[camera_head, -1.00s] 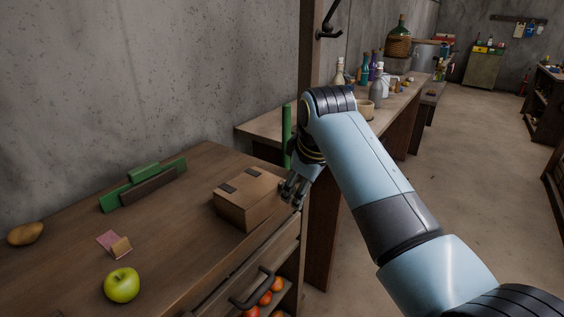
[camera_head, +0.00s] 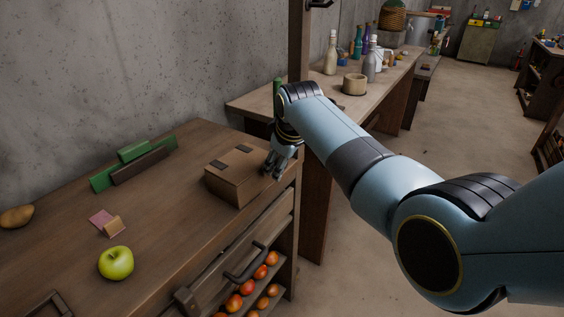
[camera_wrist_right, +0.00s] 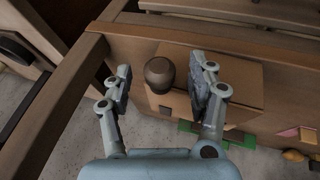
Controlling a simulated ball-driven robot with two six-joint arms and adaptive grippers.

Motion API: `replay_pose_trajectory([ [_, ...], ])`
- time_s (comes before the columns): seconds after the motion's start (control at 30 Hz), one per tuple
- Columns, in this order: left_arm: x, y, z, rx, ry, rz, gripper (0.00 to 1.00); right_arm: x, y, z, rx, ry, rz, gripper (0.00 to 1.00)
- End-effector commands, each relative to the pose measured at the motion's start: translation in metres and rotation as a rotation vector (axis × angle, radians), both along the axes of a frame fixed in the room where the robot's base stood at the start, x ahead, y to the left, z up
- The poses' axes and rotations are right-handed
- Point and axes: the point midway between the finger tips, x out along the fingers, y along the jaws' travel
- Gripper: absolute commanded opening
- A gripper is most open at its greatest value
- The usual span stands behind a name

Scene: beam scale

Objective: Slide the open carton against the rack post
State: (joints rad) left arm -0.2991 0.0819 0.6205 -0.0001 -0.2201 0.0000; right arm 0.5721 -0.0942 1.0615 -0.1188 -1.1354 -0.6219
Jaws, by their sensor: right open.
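The brown carton (camera_head: 237,176) stands upright on the dark wooden bench near its front right end. Its top looks flat with two dark patches; I cannot make out an opening. The carton (camera_wrist_right: 245,80) also shows behind the fingers in the right wrist view. My right gripper (camera_head: 276,168) is beside the carton's right end, low near the bench top. In the wrist view the right gripper (camera_wrist_right: 163,85) has its fingers spread; contact with the carton is unclear. A wooden post (camera_head: 298,42) rises behind the gripper, beyond the bench's right end. My left gripper is out of view.
A dark rounded knob-like thing (camera_wrist_right: 160,75) shows between the fingers. Green blocks (camera_head: 133,152), a green apple (camera_head: 116,263), a potato (camera_head: 16,217) and a pink note (camera_head: 101,217) lie left of the carton. A second table (camera_head: 335,88) with bottles stands behind.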

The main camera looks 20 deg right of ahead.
Motion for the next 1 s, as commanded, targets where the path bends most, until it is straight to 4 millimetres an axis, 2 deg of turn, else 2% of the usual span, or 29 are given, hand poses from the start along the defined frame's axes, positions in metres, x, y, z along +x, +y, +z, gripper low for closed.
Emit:
replay_pose_trajectory([
  [0.27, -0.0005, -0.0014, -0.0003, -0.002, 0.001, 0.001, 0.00, 0.0009, -0.0001, -0.0013, 0.001, -0.001, 0.000, 0.58],
  [0.7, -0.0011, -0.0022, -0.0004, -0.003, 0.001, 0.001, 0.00, 0.0006, 0.0000, -0.0014, 0.000, 0.000, 0.000, 0.02],
  [1.0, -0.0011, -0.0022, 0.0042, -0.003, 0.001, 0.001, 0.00, -0.0012, -0.0017, 0.0004, 0.000, -0.002, 0.000, 0.00],
])
